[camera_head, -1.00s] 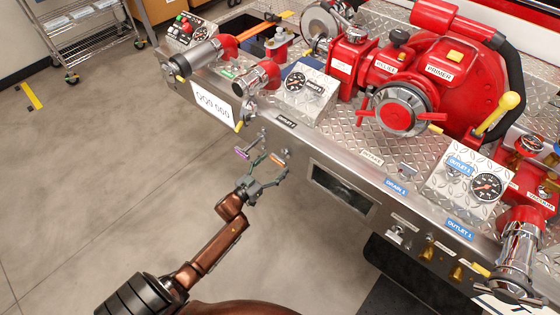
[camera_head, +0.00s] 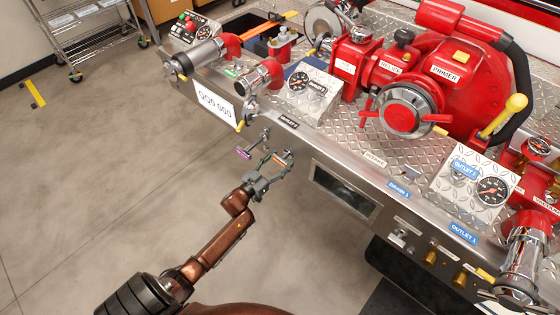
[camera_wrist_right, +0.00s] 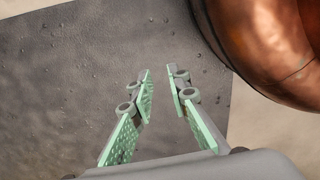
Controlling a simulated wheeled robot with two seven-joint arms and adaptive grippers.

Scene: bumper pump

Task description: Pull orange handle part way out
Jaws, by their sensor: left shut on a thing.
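The orange handle (camera_head: 280,158) is a small orange bar on the front panel below the outlet 2 label, in the head view. My left gripper (camera_head: 279,161) is at it, with its fingers shut around the orange handle. The fingers hide part of the handle and its rod, so how far out it stands is hard to tell. My right gripper (camera_wrist_right: 160,85) shows only in the right wrist view; its green pads are apart with nothing between them.
A purple handle (camera_head: 243,153) sticks out just left of the orange one. A dark recessed window (camera_head: 345,188) is to the right in the steel panel. Red pump parts (camera_head: 403,110) stand on the diamond-plate deck. The floor (camera_head: 120,190) left of the panel is clear.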

